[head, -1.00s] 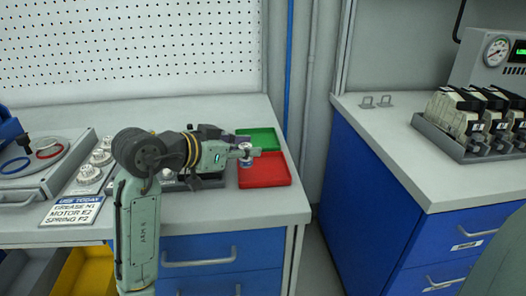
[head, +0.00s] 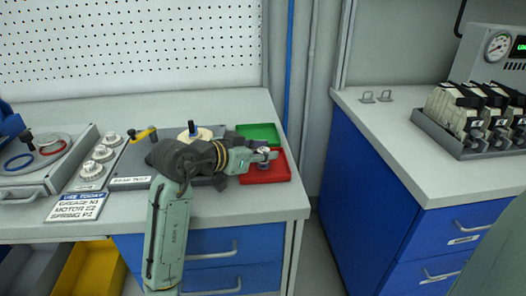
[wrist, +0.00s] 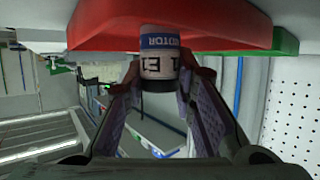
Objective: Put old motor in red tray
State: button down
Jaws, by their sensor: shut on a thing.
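The motor (wrist: 158,65) is a small white cylinder with a blue band and a dark end, lettered MOTOR and what looks like E1. My gripper (head: 267,153) is shut on it, with a finger on each side in the wrist view (wrist: 158,80). In the head view the motor is mostly hidden by the fingers. The red tray (head: 265,175) lies on the bench below the gripper and also shows at the top of the wrist view (wrist: 215,28). I cannot tell whether the motor touches the tray.
A green tray (head: 258,130) adjoins the red tray at the back. A sign card (head: 77,206) lies at the bench front. A gap separates this bench from the right-hand blue cabinet (head: 385,190).

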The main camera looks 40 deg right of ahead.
jog(key=c, duration=1.3)
grip_release()
